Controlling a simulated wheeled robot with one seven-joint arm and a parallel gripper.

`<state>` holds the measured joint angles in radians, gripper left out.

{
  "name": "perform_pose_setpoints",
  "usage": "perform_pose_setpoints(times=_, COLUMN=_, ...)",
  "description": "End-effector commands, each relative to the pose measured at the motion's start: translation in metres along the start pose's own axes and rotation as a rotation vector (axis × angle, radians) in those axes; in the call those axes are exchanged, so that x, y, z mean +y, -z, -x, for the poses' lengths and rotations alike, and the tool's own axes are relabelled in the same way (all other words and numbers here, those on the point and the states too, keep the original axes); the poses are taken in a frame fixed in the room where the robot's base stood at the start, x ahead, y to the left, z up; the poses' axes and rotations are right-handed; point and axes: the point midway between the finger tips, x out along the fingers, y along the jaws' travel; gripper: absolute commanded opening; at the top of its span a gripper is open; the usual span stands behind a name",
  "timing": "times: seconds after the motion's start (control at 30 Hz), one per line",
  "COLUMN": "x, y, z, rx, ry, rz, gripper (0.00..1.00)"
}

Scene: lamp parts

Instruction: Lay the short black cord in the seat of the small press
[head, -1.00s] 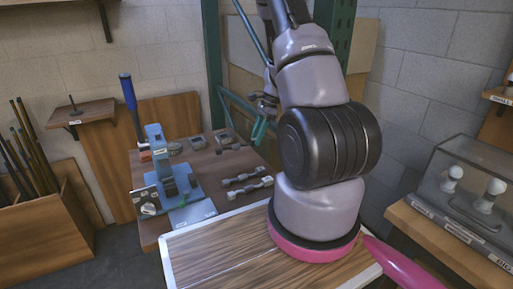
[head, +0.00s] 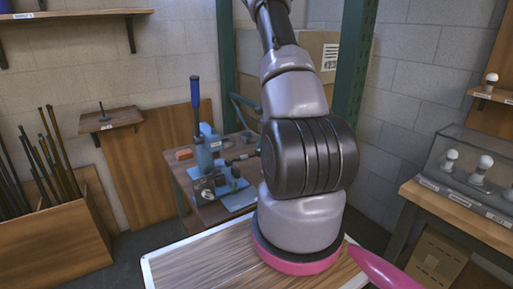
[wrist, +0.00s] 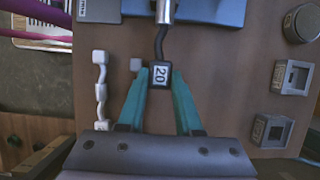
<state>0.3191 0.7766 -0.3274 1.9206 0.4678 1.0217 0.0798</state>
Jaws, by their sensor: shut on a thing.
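In the wrist view my gripper (wrist: 161,76) has its two teal fingers shut on a black end block marked 20. The block belongs to the short black cord (wrist: 160,43), which runs up from it with a slight bend. The cord's far end meets or passes under the metal ram of the small press (wrist: 200,10); I cannot tell whether it touches the seat, which is hidden. In the head view the blue press (head: 208,150) stands on the table with its dark blue lever (head: 195,106) upright. My arm hides most of the gripper there.
A pale cord with block ends (wrist: 100,88) lies left of my gripper in the wrist view. Small grey metal fixtures (wrist: 292,77) and a round one (wrist: 301,24) sit at the right. In the head view a wood-topped surface (head: 205,265) lies in front of the press table.

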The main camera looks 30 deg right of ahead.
Motion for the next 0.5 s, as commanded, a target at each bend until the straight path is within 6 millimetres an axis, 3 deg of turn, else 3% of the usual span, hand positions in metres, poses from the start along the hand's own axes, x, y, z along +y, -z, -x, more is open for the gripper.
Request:
perform_pose_setpoints(times=0.17, x=0.0, y=-0.004, z=-0.003, rx=-0.001, ry=-0.001, rz=0.002, gripper=0.0)
perform_pose_setpoints(times=0.5, x=0.0, y=-0.038, z=-0.018, rx=-0.001, ry=-0.002, rz=0.002, gripper=0.0)
